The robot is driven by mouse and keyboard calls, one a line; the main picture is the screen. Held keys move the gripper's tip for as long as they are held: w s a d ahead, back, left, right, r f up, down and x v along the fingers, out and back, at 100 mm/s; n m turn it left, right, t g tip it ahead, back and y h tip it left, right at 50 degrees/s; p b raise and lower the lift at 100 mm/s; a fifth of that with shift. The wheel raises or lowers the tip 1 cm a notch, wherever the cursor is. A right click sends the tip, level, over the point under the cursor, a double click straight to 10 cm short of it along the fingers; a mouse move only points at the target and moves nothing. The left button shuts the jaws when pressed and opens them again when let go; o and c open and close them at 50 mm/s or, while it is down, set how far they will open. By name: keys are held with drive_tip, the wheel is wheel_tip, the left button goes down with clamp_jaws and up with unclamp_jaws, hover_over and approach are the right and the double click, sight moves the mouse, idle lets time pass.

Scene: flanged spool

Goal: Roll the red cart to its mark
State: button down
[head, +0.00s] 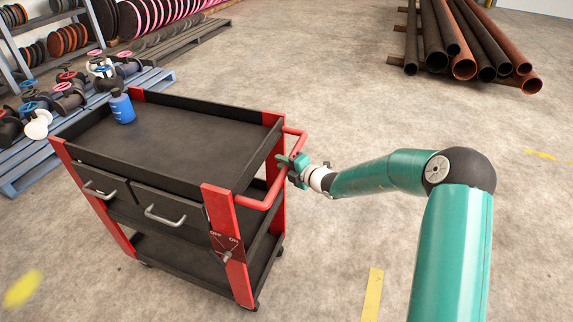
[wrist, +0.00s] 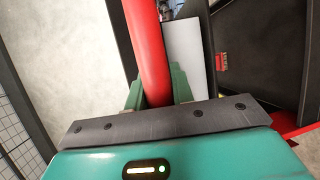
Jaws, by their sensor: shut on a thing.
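The red cart (head: 160,140) stands upright on its casters left of centre in the head view. It has red corner posts, black shelves and two drawers with silver handles. A red push handle (head: 262,203) sticks out from its right side. My gripper (head: 291,167) is shut on this handle, and the wrist view shows the red bar (wrist: 150,50) between the green fingers. A small lever with OFF and ON labels (head: 227,254) sits on the near right post. Yellow floor markings show at the lower left (head: 22,288) and lower middle (head: 372,296); I cannot tell which is the mark.
A blue bottle (head: 122,107) stands on the cart's top. A blue pallet (head: 38,170) with valves and flanges lies close behind the cart's left side. Racks with spools line the back left. Several pipes (head: 463,66) lie at the back right. The floor right of the cart is mostly clear.

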drive_tip(key=shift+a+r, duration=0.2)
drive_tip(key=c, duration=1.2)
unclamp_jaws()
drive_tip(key=shift+w+f, duration=0.1)
drive_tip(key=shift+w, duration=0.05)
drive_tip(key=v, duration=1.4)
drive_tip(key=shift+f, duration=0.15)
